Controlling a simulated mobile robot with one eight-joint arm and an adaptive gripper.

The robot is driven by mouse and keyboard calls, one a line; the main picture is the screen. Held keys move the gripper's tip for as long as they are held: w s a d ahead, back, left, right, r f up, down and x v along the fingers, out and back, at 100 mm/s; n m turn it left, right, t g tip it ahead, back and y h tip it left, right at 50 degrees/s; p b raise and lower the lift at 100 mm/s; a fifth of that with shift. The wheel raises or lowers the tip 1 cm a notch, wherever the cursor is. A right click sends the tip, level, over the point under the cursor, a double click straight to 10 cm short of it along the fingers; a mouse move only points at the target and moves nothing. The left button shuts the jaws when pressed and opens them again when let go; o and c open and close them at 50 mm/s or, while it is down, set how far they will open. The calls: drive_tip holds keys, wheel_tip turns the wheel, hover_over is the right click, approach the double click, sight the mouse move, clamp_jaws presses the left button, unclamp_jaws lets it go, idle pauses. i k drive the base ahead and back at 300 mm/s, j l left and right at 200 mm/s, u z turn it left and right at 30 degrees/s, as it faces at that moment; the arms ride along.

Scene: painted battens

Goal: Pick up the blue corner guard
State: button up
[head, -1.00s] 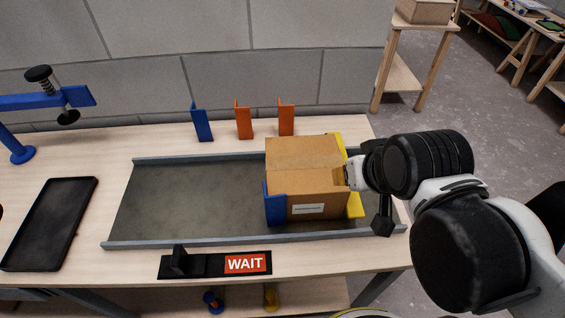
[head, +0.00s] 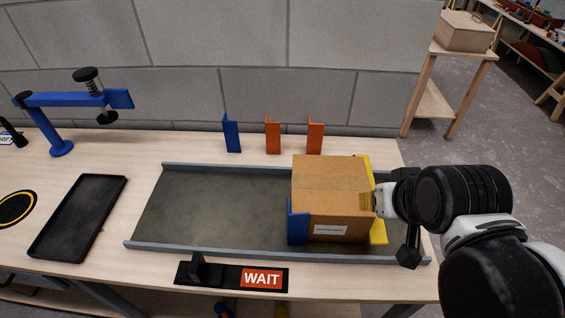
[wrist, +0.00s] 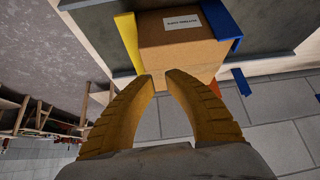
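One blue corner guard (head: 231,134) stands upright at the back of the bench, left of two orange guards. Another blue guard (head: 298,224) sits against the front left corner of a cardboard box (head: 333,183); it also shows in the wrist view (wrist: 226,28). A yellow guard (head: 378,232) is at the box's right side. My gripper (head: 372,203) is at the right of the box in the head view. Contact with the box cannot be told.
Orange guards (head: 273,135) (head: 315,136) stand by the wall. The box is on a grey tray-like bed (head: 215,205) with raised rails. A WAIT sign (head: 262,279), black tray (head: 78,218) and blue clamp stand (head: 60,100) are nearby. The bed's left part is clear.

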sight(231, 128)
drive_tip(key=i+j, duration=0.1)
drive_tip(key=j, duration=1.25)
drive_tip(key=i+j+z, duration=0.15)
drive_tip(key=j, duration=1.2)
drive_tip(key=k, duration=0.05)
